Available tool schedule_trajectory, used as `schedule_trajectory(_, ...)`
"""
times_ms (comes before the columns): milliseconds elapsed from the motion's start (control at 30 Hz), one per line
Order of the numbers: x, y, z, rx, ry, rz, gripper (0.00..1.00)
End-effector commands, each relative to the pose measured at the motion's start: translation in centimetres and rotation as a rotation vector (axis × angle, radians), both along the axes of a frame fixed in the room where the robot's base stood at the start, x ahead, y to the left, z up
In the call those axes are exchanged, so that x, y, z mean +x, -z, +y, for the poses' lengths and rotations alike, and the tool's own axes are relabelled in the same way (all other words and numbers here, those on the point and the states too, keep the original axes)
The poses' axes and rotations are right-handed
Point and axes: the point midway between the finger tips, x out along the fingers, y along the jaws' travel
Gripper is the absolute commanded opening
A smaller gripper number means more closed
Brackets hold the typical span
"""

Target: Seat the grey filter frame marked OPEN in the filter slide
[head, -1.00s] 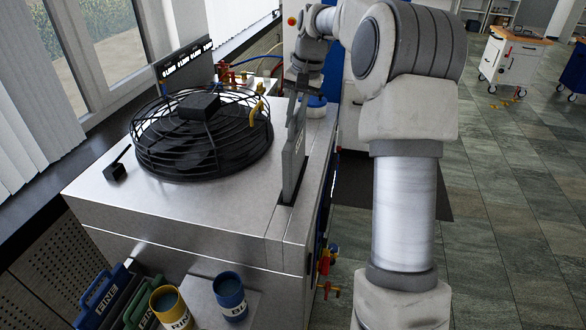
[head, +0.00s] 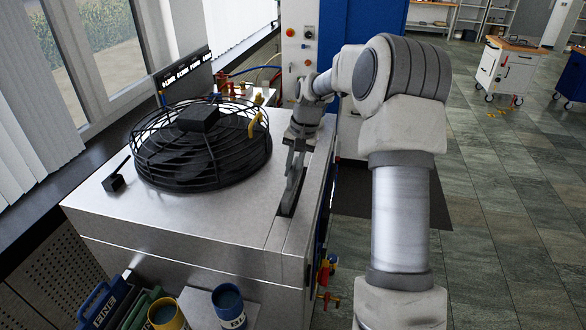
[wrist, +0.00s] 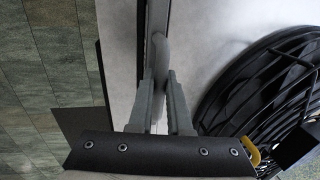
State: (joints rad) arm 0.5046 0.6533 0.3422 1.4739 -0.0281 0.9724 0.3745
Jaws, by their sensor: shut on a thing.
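The grey filter frame (head: 294,182) stands upright in the dark slot of the filter slide (head: 285,211), on the steel cabinet top right of the round black fan guard. Much of its height is below the top; I cannot tell whether it is fully down. My gripper (head: 296,146) is shut on the frame's upper edge from above. In the wrist view, the frame (wrist: 161,55) runs up from between the two fingers of my gripper (wrist: 163,82). No OPEN marking can be read in either view.
The fan guard (head: 201,145) with a yellow handle is close left of the frame. Frames marked FINE (head: 98,307) and a green one (head: 138,306) stand at lower left. A yellow cup (head: 166,314) and a blue cup (head: 230,306) are in front. Pipes and valves run behind.

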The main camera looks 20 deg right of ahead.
Motion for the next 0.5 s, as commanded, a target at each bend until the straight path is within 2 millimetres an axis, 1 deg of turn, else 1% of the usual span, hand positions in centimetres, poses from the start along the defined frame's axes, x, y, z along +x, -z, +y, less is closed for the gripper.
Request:
schedule_trajectory(133, 0.02, 0.34, 0.02, 0.0, 0.0, 0.0, 0.0)
schedule_trajectory(167, 0.01, 0.3, 0.02, 0.0, 0.0, 0.0, 0.2)
schedule_trajectory(300, 0.0, 0.25, 0.02, 0.0, 0.0, 0.0, 0.45)
schedule_trajectory(333, 0.01, 0.24, 0.01, 0.0, 0.0, 0.0, 0.46)
schedule_trajectory(500, 0.01, 0.23, 0.01, 0.0, 0.0, 0.0, 0.46)
